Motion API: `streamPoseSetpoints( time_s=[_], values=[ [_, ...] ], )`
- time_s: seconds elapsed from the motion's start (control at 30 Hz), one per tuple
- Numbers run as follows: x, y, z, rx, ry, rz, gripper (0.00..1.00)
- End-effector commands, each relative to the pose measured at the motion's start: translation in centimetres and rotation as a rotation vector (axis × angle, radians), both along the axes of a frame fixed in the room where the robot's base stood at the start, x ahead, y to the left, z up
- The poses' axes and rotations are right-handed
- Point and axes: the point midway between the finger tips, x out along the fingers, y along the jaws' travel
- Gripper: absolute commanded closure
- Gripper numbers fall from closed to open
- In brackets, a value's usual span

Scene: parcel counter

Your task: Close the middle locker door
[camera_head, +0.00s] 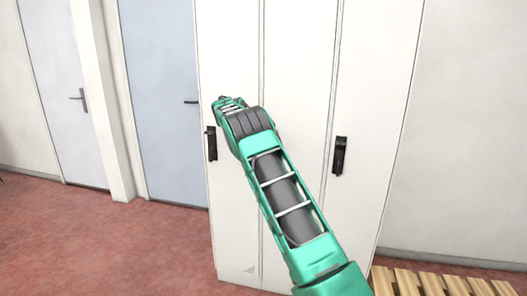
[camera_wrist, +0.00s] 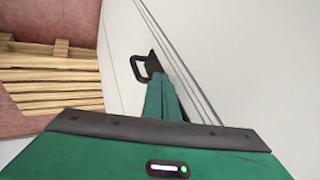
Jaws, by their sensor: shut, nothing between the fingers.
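The white locker (camera_head: 300,60) stands upright in the head view with three tall doors side by side. The middle locker door (camera_head: 298,90) looks about flush with its neighbours, and my arm covers part of it. Its handle does not show in the head view, likely behind my arm. My gripper (camera_wrist: 163,100) is shut and empty in the wrist view, its fingers close to the white door faces. A black handle (camera_wrist: 140,68) shows just beyond the fingertips; I cannot tell which door it belongs to, or whether the fingers touch anything.
Black handles show on the left door (camera_head: 211,143) and right door (camera_head: 340,156). A wooden pallet (camera_head: 440,284) lies on the red floor at the right and also shows in the wrist view (camera_wrist: 50,80). A blue door (camera_head: 165,100) is left of the locker.

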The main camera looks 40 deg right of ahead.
Motion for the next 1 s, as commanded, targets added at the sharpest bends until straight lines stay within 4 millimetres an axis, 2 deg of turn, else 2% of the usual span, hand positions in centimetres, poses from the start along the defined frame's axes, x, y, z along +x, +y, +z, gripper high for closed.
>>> streamPoseSetpoints(
  time_s=[0.3,0.67,0.87,1.0],
  values=[
    [-0.3,-1.2,0.2,-0.005,-0.004,-0.002,1.00],
    [-0.5,-1.8,0.3,-0.009,-0.004,-0.008,1.00],
    [-1.3,-0.7,0.3,-0.005,-0.002,-0.012,1.00],
    [-2.1,1.3,0.2,0.005,0.003,-0.008,1.00]
  ],
)
